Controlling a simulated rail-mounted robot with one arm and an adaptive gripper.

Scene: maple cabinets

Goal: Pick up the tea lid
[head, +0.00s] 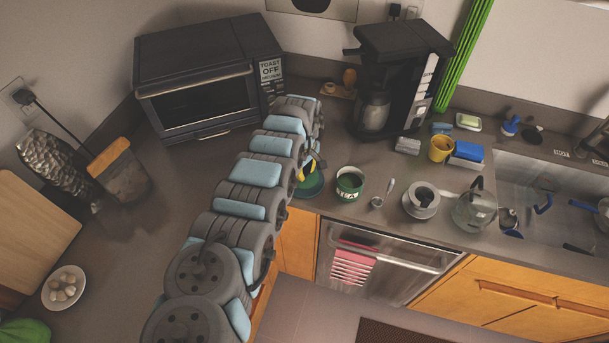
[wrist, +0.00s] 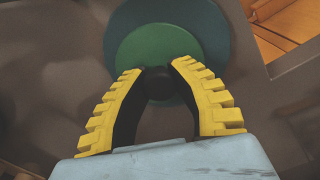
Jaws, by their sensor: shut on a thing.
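The tea lid (head: 313,187) is a round green disc, partly hidden behind my arm in the head view. In the wrist view the lid (wrist: 190,45) shows a lighter green middle, a darker teal rim and a dark knob between my fingers. My gripper (head: 308,168), with yellow ridged fingers, is over the lid. In the wrist view my gripper (wrist: 157,72) is shut on the knob. I cannot tell whether the lid touches the counter. The green tea canister (head: 349,186) stands upright and open just to the right.
A coffee maker (head: 400,75) and toaster oven (head: 205,85) stand behind. The counter's front edge is close to the lid.

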